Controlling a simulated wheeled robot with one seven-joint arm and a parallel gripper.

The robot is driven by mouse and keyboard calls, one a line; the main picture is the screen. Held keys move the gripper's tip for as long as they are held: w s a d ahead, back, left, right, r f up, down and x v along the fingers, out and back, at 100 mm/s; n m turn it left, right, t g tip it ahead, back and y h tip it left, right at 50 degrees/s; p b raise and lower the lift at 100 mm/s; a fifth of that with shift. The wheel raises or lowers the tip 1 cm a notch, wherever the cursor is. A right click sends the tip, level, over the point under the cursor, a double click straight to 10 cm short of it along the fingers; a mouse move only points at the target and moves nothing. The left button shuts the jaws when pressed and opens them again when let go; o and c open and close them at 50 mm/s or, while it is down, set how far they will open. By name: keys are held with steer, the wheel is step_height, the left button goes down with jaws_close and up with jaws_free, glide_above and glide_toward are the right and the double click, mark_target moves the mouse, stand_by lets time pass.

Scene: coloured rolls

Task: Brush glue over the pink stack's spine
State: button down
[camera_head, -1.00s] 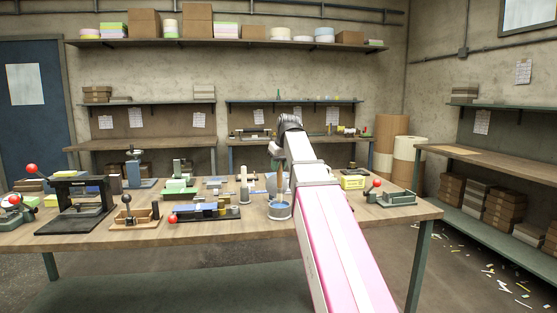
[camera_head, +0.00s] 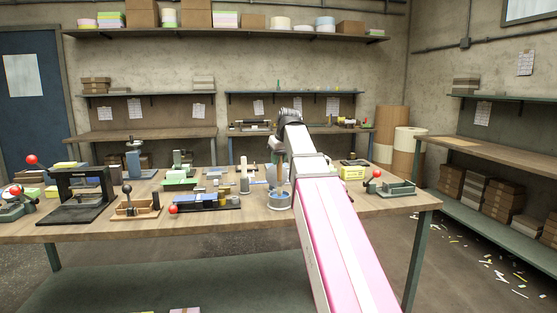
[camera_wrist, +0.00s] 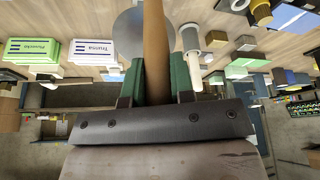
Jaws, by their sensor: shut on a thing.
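My gripper (camera_head: 279,158) is over the middle right of the workbench. In the wrist view its green-padded fingers (camera_wrist: 156,80) are shut on a brown wooden handle, the brush (camera_wrist: 153,45). A glue pot (camera_head: 279,205) with blue showing inside stands on the bench right under my gripper. The brush's lower end is at the pot; I cannot tell how deep it is. A grey disc (camera_wrist: 130,35) lies behind the handle in the wrist view. No pink stack is clear on the bench; a small pink thing (camera_head: 185,310) shows at the bottom edge, below the bench.
A black press (camera_head: 75,205) stands at the left of the bench (camera_head: 150,232). A wooden tray with a lever (camera_head: 137,208), a red-knobbed tool with blue blocks (camera_head: 205,203) and a green-grey device (camera_head: 398,188) stand along the front. A yellow block (camera_head: 352,172) is right of my arm.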

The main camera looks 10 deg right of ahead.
steer(key=shift+f, duration=0.55)
stand_by(1.4)
steer(key=shift+r, duration=3.55)
